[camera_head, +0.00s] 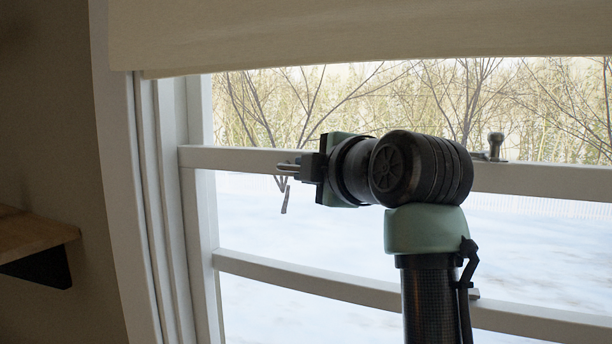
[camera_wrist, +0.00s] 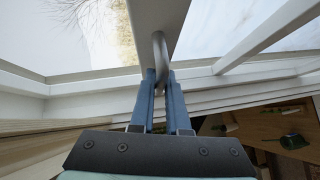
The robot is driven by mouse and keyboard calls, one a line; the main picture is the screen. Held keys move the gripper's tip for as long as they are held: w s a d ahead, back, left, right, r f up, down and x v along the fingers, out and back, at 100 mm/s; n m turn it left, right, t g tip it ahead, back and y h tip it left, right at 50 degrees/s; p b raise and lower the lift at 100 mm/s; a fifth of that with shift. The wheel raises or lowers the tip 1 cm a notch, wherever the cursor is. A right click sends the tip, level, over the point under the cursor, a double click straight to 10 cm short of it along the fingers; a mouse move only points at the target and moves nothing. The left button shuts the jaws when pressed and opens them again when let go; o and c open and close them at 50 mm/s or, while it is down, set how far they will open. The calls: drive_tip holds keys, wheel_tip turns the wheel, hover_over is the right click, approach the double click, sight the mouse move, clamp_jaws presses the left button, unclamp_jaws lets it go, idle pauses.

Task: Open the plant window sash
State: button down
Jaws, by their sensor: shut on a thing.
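The plant window is a white-framed window with a pale upper rail (camera_head: 235,158) and a lower rail (camera_head: 310,281) running across it. My gripper (camera_head: 287,170) is at the left part of the upper rail in the head view. In the wrist view my gripper (camera_wrist: 161,85) has its two blue fingers closed on a grey metal handle (camera_wrist: 159,48) on a white window bar (camera_wrist: 152,14). A thin metal piece (camera_head: 284,196) hangs just below the fingertips in the head view. My wrist and forearm hide the middle of the rail.
A metal latch (camera_head: 495,146) stands on the upper rail at the right. A cream blind (camera_head: 370,30) covers the window top. A wooden shelf (camera_head: 35,235) juts out at the left. The wrist view shows a brown surface with small items (camera_wrist: 291,141) at lower right.

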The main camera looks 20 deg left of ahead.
drive_tip(key=c, duration=1.2)
unclamp_jaws()
drive_tip(key=b+v, duration=0.6)
drive_tip(key=v, duration=0.7)
drive_tip(key=shift+s+f+b, duration=0.1)
drive_tip(key=shift+b, duration=0.2)
